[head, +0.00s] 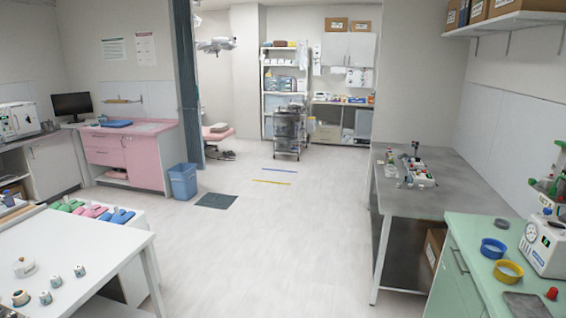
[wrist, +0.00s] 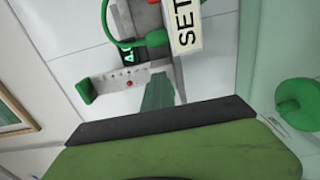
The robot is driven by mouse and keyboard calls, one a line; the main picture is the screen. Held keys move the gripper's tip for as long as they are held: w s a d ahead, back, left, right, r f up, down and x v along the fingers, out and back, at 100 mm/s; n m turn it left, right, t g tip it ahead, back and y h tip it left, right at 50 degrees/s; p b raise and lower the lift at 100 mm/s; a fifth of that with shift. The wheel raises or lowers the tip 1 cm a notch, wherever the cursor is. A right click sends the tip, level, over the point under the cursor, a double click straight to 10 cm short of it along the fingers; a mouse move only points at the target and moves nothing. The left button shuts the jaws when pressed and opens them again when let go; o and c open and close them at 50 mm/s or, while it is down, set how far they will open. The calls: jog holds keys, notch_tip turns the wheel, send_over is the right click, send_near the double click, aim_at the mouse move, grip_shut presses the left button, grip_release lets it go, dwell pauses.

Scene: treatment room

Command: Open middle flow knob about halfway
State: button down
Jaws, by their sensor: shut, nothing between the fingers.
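No row of three flow knobs is clear enough in either view for me to tell a middle one. In the wrist view a round green knob-like part (wrist: 297,104) is at the right edge. A green-ended part (wrist: 85,91) sits at the left of a grey bar with a small red dot. A white label reading "SET" (wrist: 187,30) is at the top, beside a green tube. My gripper (wrist: 165,115), green with a dark edge, fills the bottom of the wrist view. It is shut and empty, apart from these parts as far as I can tell. I cannot make it out in the head view.
In the head view a white device (head: 546,246) with green parts above stands on the green counter (head: 470,262) at right. A grey bench (head: 445,195) holds small items.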

jog(key=shift+w+r, duration=0.1)
jog(key=shift+r, duration=0.25)
jog(key=shift+p, duration=0.3)
jog(key=shift+s+a+r, duration=0.1)
jog(key=shift+s, duration=0.3)
jog(key=shift+v, duration=2.95)
